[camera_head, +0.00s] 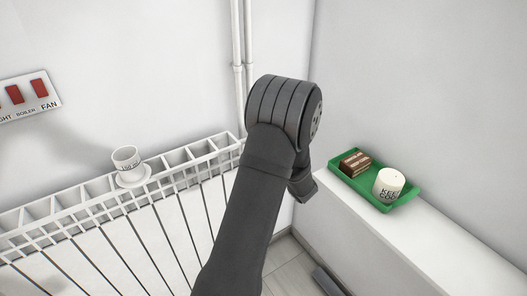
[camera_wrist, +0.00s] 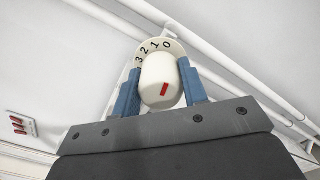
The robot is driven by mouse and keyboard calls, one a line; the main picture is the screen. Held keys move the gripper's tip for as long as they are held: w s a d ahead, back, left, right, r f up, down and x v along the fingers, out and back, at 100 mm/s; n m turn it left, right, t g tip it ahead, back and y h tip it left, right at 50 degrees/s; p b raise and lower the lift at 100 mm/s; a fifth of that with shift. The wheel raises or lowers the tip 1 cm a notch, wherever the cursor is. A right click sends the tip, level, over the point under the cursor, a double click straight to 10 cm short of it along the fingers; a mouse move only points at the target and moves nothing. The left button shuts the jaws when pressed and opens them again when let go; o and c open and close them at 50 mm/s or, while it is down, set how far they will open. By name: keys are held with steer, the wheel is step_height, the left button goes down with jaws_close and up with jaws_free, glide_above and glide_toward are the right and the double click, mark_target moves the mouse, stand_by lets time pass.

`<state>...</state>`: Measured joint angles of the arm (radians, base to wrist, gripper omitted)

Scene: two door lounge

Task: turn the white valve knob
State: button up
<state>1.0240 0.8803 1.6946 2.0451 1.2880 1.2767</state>
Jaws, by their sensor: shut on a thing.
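The white valve knob (camera_wrist: 158,82) shows in the wrist view, with a red mark on its face and a numbered dial (camera_wrist: 163,47) behind it reading 0, 1, 2, 3. My gripper (camera_wrist: 160,90) has its blue fingers on either side of the knob and is shut on it. In the head view my dark arm hides the knob and the gripper's fingers.
A white radiator (camera_head: 115,206) runs along the left wall, with a white cup (camera_head: 126,158) on a saucer on top. A green tray (camera_head: 408,200) with a cake slice and a white pot sits on the right ledge (camera_head: 400,240). Vertical pipes (camera_head: 238,50) rise behind my arm. Red switches (camera_head: 27,95) are at left.

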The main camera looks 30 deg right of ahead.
steer(key=shift+n, duration=0.3)
steer(key=n, duration=0.9)
steer(key=shift+a+n, duration=0.1)
steer(key=shift+n, duration=0.3)
steer(key=n, duration=0.3)
steer(key=shift+n, duration=0.4)
steer(key=n, duration=0.4)
steer(key=shift+a, duration=0.1)
steer(key=shift+f+n, duration=0.1)
steer(key=shift+n, duration=2.7)
steer(key=o, duration=1)
steer(key=shift+c, duration=0.2)
